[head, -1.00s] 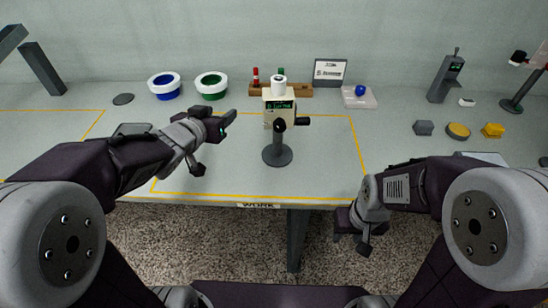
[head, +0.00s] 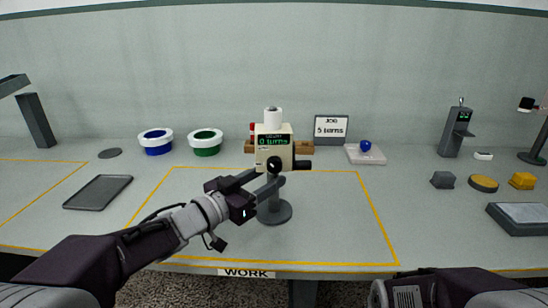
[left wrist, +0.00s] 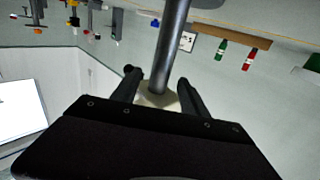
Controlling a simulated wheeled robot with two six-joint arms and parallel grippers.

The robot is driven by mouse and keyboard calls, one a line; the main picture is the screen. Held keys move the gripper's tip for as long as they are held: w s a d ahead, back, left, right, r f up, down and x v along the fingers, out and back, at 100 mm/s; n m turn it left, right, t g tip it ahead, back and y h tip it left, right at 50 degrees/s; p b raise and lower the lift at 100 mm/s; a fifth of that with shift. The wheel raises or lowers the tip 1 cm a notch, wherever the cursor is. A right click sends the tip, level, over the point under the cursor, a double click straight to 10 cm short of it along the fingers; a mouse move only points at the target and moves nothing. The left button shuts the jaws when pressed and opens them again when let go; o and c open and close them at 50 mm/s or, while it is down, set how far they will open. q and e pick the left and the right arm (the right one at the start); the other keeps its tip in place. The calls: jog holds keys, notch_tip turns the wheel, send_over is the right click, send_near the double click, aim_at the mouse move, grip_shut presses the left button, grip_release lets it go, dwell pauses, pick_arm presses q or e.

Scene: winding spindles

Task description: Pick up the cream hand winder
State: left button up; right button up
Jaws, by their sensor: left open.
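The cream hand winder (head: 264,152) stands upright on a dark post with a round base (head: 275,213) in the head view. It has a white top, a display reading "0 turns" and a dark crank at its right. My left gripper (head: 268,181) is open in front of it, its fingers spread at the height of the post, below the cream body. In the left wrist view, the dark post (left wrist: 173,45) runs down between the two open fingers (left wrist: 158,90), with part of the cream body beyond. Contact cannot be told. My right gripper is out of view.
Blue (head: 157,150) and green (head: 206,150) ringed bowls stand back left, near a grey tray (head: 98,192). A wooden rack (head: 303,147) is behind the winder, with a "JOB 5 turns" sign (head: 331,129). The work area right of the winder is clear.

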pick_arm(q)
jog(key=b+x, duration=0.1)
jog(key=x, duration=0.1)
jog(key=b+x, duration=0.1)
jog(key=x, duration=0.2)
jog(key=shift+w+d+f, duration=0.2)
jog(key=shift+d, duration=0.05)
grip_shut()
dwell(1.2)
